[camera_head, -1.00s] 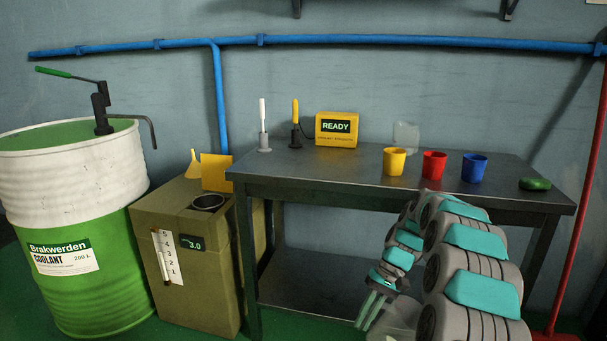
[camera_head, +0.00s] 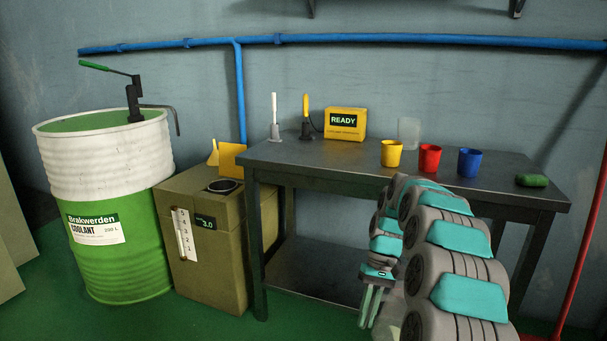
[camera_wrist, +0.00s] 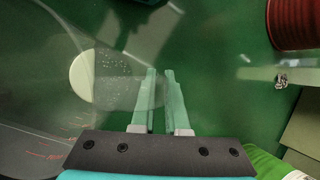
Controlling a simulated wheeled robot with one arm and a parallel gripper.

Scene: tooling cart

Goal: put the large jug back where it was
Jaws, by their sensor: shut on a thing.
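The large jug (camera_wrist: 40,110) is clear, with red scale marks on its wall, and fills the left of the wrist view. My gripper (camera_wrist: 159,75) is shut on it, apparently at a clear part beside the body; the exact grip is hard to make out. In the head view my gripper (camera_head: 369,308) points down, low in front of the bench. The jug (camera_head: 389,325) shows there only as a faint clear shape, partly hidden by my arm. A pale disc (camera_wrist: 82,77) shows by the jug in the wrist view.
A steel bench (camera_head: 320,165) carries a clear container (camera_head: 408,132), yellow (camera_head: 391,153), red (camera_head: 430,158) and blue (camera_head: 469,162) cups, a green object (camera_head: 531,180) and a yellow READY box (camera_head: 345,124). An olive tank (camera_head: 212,255) and coolant drum (camera_head: 120,255) stand left.

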